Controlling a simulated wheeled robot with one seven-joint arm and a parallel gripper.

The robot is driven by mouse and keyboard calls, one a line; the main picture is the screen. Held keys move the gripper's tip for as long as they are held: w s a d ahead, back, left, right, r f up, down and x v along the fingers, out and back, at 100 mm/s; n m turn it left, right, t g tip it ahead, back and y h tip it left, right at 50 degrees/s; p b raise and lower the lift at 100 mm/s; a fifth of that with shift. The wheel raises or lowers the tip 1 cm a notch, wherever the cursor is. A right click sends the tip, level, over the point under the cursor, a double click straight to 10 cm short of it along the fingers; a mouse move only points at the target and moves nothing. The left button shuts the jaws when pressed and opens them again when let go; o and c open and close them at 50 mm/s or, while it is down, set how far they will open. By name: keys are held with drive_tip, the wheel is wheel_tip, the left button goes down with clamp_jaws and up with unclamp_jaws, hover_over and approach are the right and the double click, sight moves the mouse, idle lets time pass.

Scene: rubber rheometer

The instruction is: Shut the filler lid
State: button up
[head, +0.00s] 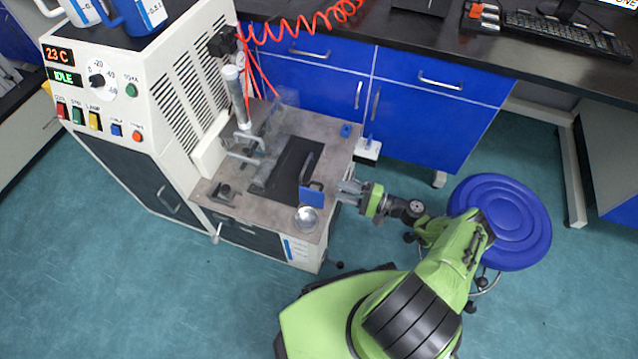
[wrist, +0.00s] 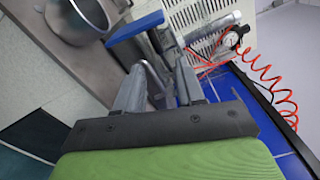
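My gripper (head: 348,190) is level with the right edge of the rheometer's grey worktop. In the wrist view (wrist: 160,68) its two fingers are apart, with a gap between them; I see nothing clamped. A blue plate (head: 311,197) stands upright just left of the fingertips, at the front end of a black plate; it also shows as a blue bar in the wrist view (wrist: 135,26). I cannot tell whether this blue plate is the filler lid; no part is clearly marked as that. Contact between fingers and plate cannot be made out.
A shiny metal bowl (head: 306,218) sits at the worktop's front corner. A clear upright tube and metal handles stand behind, beside the white rheometer cabinet (head: 130,130). A red coiled hose (head: 300,28) hangs at the back. A blue stool (head: 505,220) is right of my arm.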

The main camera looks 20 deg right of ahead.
sight(319, 184)
drive_tip(key=x, duration=0.8)
clamp_jaws()
